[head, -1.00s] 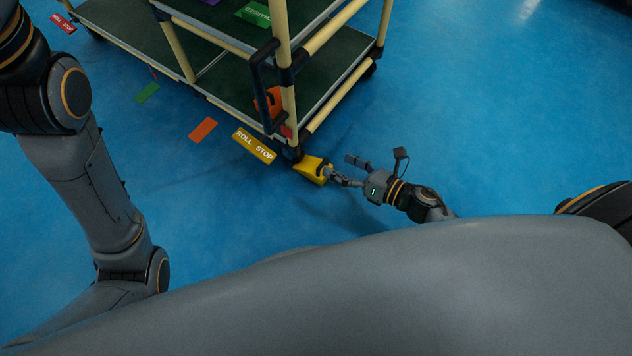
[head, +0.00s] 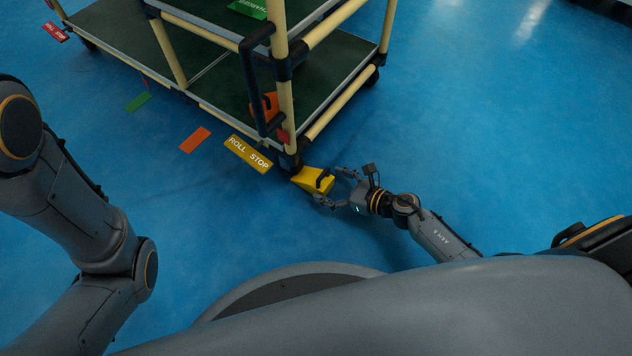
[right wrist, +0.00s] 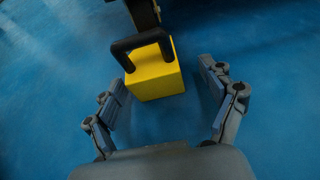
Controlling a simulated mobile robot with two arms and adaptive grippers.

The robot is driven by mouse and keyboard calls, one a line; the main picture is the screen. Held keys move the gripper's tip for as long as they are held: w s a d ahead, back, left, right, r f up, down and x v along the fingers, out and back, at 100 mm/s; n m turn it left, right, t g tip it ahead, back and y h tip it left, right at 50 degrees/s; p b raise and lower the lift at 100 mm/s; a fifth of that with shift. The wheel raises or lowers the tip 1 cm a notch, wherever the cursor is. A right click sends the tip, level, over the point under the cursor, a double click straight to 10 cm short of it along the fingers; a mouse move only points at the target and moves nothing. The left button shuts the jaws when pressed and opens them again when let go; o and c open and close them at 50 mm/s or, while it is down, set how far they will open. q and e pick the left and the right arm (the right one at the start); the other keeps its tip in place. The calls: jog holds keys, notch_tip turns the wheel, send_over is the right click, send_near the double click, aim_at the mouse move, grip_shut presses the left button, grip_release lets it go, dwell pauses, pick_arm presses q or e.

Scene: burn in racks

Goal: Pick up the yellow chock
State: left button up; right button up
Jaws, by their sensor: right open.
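The yellow chock (head: 311,181) lies on the blue floor against the caster at the near corner of the cart. It has a black handle on top. In the right wrist view the chock (right wrist: 156,80) sits ahead, between and just beyond the two fingers, its black handle (right wrist: 141,44) arching over it. My right gripper (head: 331,186) is open around the near end of the chock, and the wrist view shows gaps between the fingers (right wrist: 163,95) and its sides. Of my left arm only links show at the left; its gripper is out of view.
The cart (head: 330,103) with cream posts and dark green shelves stands behind the chock. An orange object (head: 265,104) is on its lower shelf. Floor to the right is clear.

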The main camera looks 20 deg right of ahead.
aim_at(315, 180)
jog(key=x, duration=0.1)
jog(key=b+x, duration=0.1)
jog(key=x, duration=0.1)
jog(key=b+x, duration=0.1)
jog(key=x, duration=0.1)
jog(key=shift+s+a+r, duration=0.1)
jog(key=shift+a+r, duration=0.2)
jog(key=shift+a, duration=0.05)
jog(key=shift+r, duration=0.1)
jog(key=c, duration=1.5)
jog(key=shift+r, duration=0.1)
